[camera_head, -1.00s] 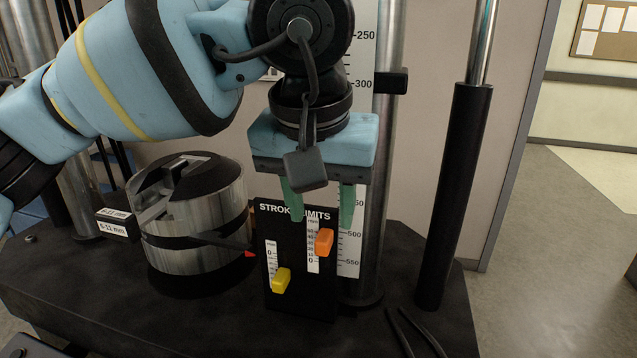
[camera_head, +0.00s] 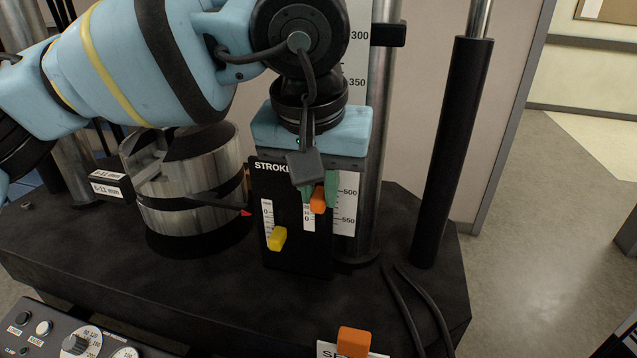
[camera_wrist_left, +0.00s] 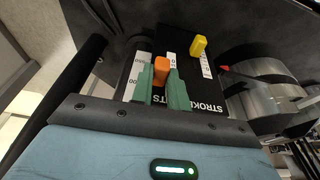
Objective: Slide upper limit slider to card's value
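The black stroke limits panel (camera_head: 290,252) stands upright with a yellow slider (camera_head: 277,238) at lower left and an orange slider (camera_head: 318,200) at upper right, each beside a white scale. My left gripper (camera_head: 318,190) points down in front of the panel; its green fingers sit on both sides of the orange slider and look shut on it. The left wrist view shows the orange slider (camera_wrist_left: 162,70) between the fingertips and the yellow slider (camera_wrist_left: 199,46) clear of them. A small card (camera_head: 111,188) reading "6-11 mm" is at the left. My right gripper is not in view.
A metal cylinder (camera_head: 190,185) with black bands and a red pointer (camera_head: 246,212) stands left of the panel. A black column (camera_head: 450,150) stands at the right. A control box (camera_head: 70,335) and an orange block (camera_head: 354,341) are at the front. Black cables lie front right.

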